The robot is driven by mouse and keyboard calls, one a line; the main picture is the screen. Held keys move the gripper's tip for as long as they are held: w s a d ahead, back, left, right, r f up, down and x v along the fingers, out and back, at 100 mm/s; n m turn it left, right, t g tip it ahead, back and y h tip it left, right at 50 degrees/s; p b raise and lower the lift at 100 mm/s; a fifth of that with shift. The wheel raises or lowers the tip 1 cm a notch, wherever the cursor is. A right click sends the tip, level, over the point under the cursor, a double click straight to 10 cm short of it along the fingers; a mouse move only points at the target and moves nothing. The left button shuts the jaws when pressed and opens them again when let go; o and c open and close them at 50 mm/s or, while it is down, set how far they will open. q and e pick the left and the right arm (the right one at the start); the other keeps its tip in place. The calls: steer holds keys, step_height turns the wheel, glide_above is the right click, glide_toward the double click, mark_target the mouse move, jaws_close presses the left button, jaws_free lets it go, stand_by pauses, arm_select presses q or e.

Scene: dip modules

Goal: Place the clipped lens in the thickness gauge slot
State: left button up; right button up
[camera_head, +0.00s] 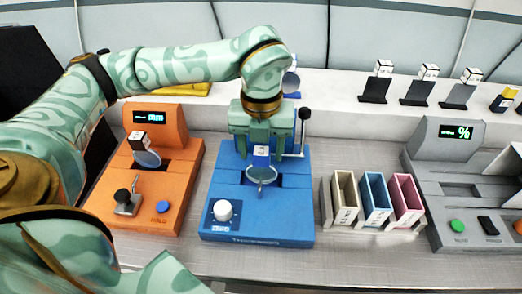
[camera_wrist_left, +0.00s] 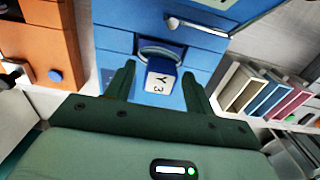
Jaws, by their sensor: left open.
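The blue thickness gauge (camera_head: 283,217) stands in the middle of the bench, with a white knob and a lever. A clipped lens (camera_head: 261,174), a clear round lens under a small white-and-blue cube marked Y 3 (camera_wrist_left: 162,80), is at the gauge's slot area. I cannot tell whether the lens is fully seated. My left gripper (camera_head: 262,146) is above the gauge. In the left wrist view its open fingers (camera_wrist_left: 157,88) stand on either side of the cube, with visible gaps. My right gripper is not in view.
An orange device (camera_head: 178,195) at left holds another clipped lens (camera_head: 147,159). Cream, blue and pink bins (camera_head: 374,197) stand right of the gauge. A grey device (camera_head: 463,214) with a percent display is at far right. Black stands with cubes (camera_head: 416,93) line the back ledge.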

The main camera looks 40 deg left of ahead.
arm_select(q)
step_height(320, 180, up, 11)
steer(key=p, duration=0.2)
steer(key=shift+f, duration=0.2)
stand_by(0.9)
